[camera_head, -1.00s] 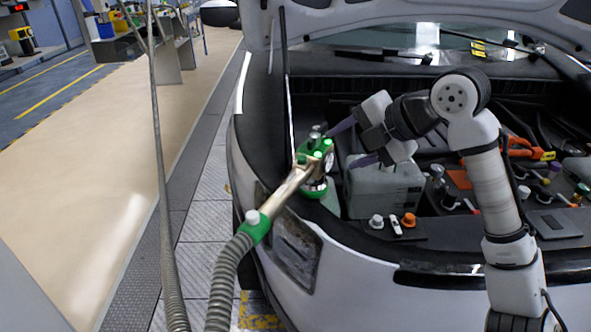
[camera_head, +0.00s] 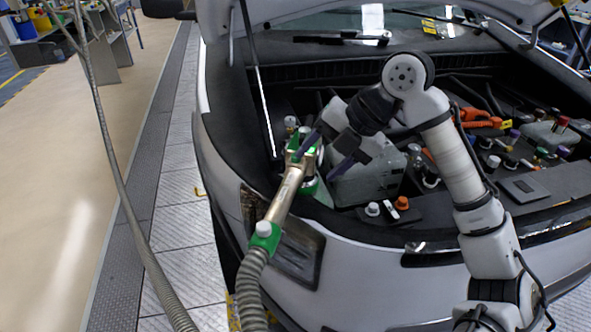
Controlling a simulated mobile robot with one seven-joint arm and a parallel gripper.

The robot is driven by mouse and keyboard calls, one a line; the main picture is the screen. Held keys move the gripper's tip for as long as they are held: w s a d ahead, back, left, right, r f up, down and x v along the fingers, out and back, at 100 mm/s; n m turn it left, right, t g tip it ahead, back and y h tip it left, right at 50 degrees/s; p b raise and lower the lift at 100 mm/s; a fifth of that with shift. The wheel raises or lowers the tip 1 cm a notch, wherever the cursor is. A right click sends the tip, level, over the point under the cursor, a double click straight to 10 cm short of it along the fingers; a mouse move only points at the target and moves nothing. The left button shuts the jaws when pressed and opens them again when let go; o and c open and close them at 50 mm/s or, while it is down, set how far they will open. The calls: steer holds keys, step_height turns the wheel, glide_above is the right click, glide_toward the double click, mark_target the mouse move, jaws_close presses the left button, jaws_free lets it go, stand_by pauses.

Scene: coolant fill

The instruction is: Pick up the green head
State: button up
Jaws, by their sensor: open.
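The green head (camera_head: 302,157) is a green and metal fitting at the upper end of a metal pipe (camera_head: 284,196). It sits at the left front corner of the open engine bay. A green collar (camera_head: 264,236) joins the pipe to a grey ribbed hose (camera_head: 250,290). My gripper (camera_head: 322,158) is open, its purple fingers pointing left towards the head. The upper finger overlaps the head's right side in the picture. The lower finger is to its right, in front of a grey tank. I cannot tell whether a finger touches the head.
The grey tank (camera_head: 372,186) stands just right of the head. White and orange caps (camera_head: 402,203) lie on the front panel. The raised hood's thin prop rod (camera_head: 257,80) rises behind the head. A hanging cable (camera_head: 108,165) crosses the left side.

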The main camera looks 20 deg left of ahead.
mark_target(294, 180)
steer(key=x, duration=0.4)
steer(key=shift+a+f, duration=0.2)
steer(key=x, duration=0.1)
steer(key=p+x, duration=0.1)
steer(key=x, duration=0.1)
steer(key=p+x, duration=0.1)
steer(key=shift+s+a, duration=0.25)
steer(key=shift+a, duration=0.25)
steer(key=shift+a+f, duration=0.1)
steer(key=shift+f, duration=0.25)
jaws_close()
steer(key=shift+r, duration=0.15)
